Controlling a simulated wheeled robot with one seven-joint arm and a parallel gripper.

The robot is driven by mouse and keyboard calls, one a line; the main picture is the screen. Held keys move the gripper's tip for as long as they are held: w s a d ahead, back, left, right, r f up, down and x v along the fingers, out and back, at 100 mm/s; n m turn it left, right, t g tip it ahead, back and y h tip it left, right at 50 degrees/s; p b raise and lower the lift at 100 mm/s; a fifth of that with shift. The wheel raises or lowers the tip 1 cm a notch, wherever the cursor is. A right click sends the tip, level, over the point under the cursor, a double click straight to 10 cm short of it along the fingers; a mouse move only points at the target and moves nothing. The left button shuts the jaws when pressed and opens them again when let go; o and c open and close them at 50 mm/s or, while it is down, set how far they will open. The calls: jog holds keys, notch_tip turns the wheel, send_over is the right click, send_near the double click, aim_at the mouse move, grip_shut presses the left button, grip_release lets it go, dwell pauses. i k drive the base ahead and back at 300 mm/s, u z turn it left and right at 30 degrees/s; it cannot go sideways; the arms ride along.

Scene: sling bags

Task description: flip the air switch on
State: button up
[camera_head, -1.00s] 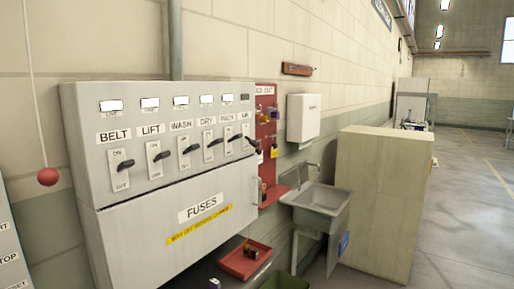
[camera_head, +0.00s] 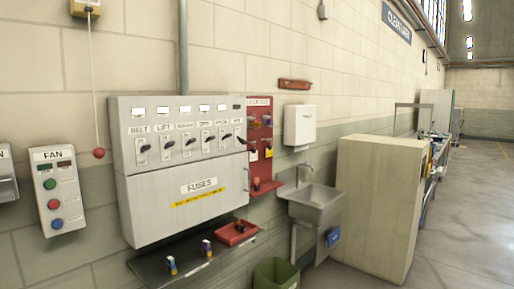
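A grey switch panel (camera_head: 180,150) hangs on the wall at the left of the head view. It carries a row of black lever switches, and the leftmost labels read BELT and LIFT. The air switch (camera_head: 240,140) is the rightmost, at the panel's right edge. Its label is too small to read clearly now, and I cannot tell its lever's position surely. The small window above it looks dark, while the windows above the other switches look white. My gripper is not in view.
A FAN box (camera_head: 57,190) and a red pull-cord ball (camera_head: 99,153) are left of the panel. A shelf (camera_head: 190,262) with a red tray (camera_head: 236,233) juts out below. A red board (camera_head: 259,150), sink (camera_head: 314,200) and cream cabinet (camera_head: 380,205) are to the right. Floor is clear at far right.

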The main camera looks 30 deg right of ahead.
aim_at(243, 142)
jog(key=z, duration=0.65)
jog(key=i, duration=1.25)
jog(key=u, duration=0.25)
